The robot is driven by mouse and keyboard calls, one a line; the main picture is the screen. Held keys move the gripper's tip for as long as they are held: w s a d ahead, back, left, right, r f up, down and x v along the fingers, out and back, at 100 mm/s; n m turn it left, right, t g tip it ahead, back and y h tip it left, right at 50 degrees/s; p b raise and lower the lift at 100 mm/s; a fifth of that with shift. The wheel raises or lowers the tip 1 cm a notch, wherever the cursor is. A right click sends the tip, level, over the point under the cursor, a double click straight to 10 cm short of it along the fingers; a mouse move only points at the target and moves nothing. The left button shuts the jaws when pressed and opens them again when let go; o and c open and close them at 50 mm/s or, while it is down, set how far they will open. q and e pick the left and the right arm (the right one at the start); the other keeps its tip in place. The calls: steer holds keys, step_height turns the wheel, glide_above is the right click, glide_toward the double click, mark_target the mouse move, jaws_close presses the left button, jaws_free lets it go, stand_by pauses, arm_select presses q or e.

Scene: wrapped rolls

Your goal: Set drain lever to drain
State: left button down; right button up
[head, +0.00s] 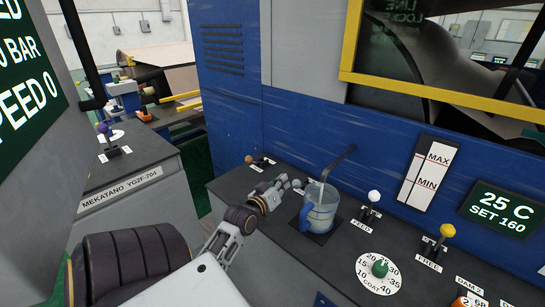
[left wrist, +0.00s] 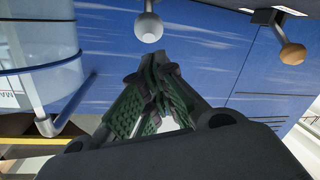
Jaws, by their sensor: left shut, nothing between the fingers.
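My left gripper (head: 284,184) is over the dark console, left of the clear jug. Its fingers are shut and empty; their green pads show in the left wrist view (left wrist: 155,85). A grey-white ball knob (head: 297,183) is close beside the fingertips; the left wrist view shows it (left wrist: 149,27) just beyond them, apart in the picture. A lever with an orange knob (head: 249,159) stands farther left; it also shows in the left wrist view (left wrist: 292,53). No readable label names either as the drain lever. My right gripper is not in view.
A clear jug (head: 322,212) with a blue handle stands under a bent grey pipe (head: 338,163). A white-knobbed FEED lever (head: 374,197), a yellow-knobbed FREE lever (head: 447,231) and a green COAT dial (head: 380,268) are to the right. The blue machine wall (head: 310,130) rises behind.

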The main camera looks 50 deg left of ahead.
arm_select(q)
steer(key=v, duration=0.6)
steer(key=shift+s, duration=0.15)
stand_by(0.8)
steer(key=shift+d, duration=0.1)
